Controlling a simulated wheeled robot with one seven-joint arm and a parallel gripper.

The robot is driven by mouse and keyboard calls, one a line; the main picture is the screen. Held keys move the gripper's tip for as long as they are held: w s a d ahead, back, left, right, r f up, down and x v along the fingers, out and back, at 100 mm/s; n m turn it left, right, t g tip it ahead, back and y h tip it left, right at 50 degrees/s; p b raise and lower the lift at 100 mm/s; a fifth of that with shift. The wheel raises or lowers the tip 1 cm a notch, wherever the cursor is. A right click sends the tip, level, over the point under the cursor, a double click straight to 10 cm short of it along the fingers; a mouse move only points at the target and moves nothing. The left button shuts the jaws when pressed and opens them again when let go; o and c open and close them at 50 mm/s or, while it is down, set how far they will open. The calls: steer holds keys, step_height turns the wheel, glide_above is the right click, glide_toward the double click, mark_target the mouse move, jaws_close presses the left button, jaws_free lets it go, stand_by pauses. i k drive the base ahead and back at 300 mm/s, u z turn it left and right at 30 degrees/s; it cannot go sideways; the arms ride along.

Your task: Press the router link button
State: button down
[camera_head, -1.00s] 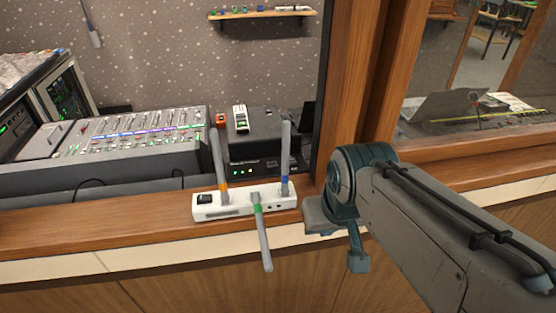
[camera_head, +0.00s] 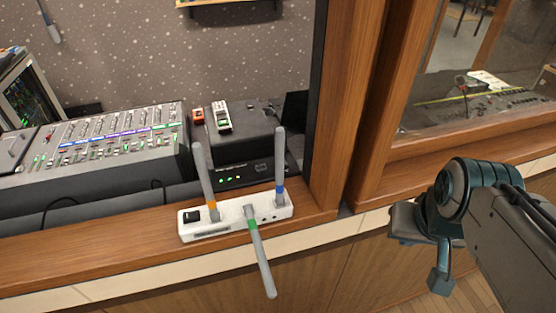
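The white router (camera_head: 235,219) sits on the wooden ledge at the picture's lower middle. It has three grey antennas with orange, green and blue bands; the green-banded one leans forward over the ledge's front edge. A black square button (camera_head: 191,217) shows on the router's left end, with small dark marks near its right end. My gripper (camera_head: 424,255) is right of the router, in front of the ledge, well apart from it and touching nothing that I can see. Its fingers are seen at an angle, so their opening is unclear.
A mixing console (camera_head: 100,145) with faders stands behind on the left. A black box with green lights (camera_head: 243,177) is just behind the router. A wooden window post (camera_head: 350,110) rises to its right. The ledge (camera_head: 90,240) left of the router is clear.

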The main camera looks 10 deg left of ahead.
mark_target(263, 167)
steer(key=k, duration=0.6)
steer(key=u, duration=0.45)
steer(key=i, duration=0.5)
